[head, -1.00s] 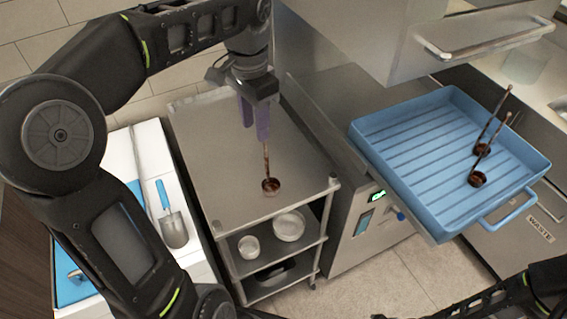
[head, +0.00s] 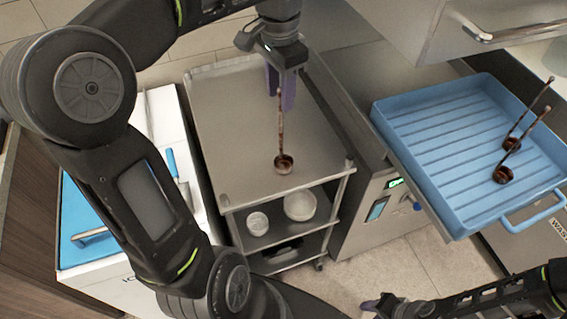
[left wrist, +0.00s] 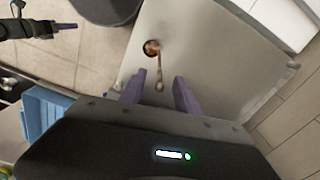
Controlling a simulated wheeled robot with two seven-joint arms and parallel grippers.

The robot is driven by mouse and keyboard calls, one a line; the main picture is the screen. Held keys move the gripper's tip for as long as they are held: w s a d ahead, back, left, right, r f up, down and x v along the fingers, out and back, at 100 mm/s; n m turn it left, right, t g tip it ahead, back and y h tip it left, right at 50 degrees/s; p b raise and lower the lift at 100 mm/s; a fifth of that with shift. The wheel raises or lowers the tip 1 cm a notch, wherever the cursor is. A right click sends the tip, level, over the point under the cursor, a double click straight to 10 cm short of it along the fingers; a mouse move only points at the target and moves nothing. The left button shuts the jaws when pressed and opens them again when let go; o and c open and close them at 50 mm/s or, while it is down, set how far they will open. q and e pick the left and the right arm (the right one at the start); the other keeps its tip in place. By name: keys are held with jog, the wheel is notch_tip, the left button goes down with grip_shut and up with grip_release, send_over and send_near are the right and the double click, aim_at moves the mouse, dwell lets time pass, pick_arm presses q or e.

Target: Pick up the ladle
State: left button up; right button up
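A dark brown ladle (head: 283,140) is on the top of the steel cart, its bowl near the front edge and its thin handle rising from it. My left gripper (head: 282,100) is open, with purple fingers, around the upper end of the handle in the head view. In the left wrist view the ladle (left wrist: 152,48) has its handle end showing in the gap between the two fingers (left wrist: 159,90), with space on both sides. My right gripper (head: 375,304) shows only partly at the bottom of the head view; its opening is unclear.
Two more ladles (head: 504,174) stand in a blue ribbed tray (head: 430,125) on the right. The steel cart (head: 225,130) has white bowls (head: 300,205) on a lower shelf. A white chest (head: 165,115) with a scoop stands left. The cart top is otherwise clear.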

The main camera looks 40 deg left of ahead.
aim_at(280, 111)
pick_arm(q)
jog(key=shift+f, duration=0.1)
jog(key=shift+f+p, duration=0.65)
jog(key=shift+f, duration=1.9)
jog(key=shift+c, duration=0.2)
grip_shut()
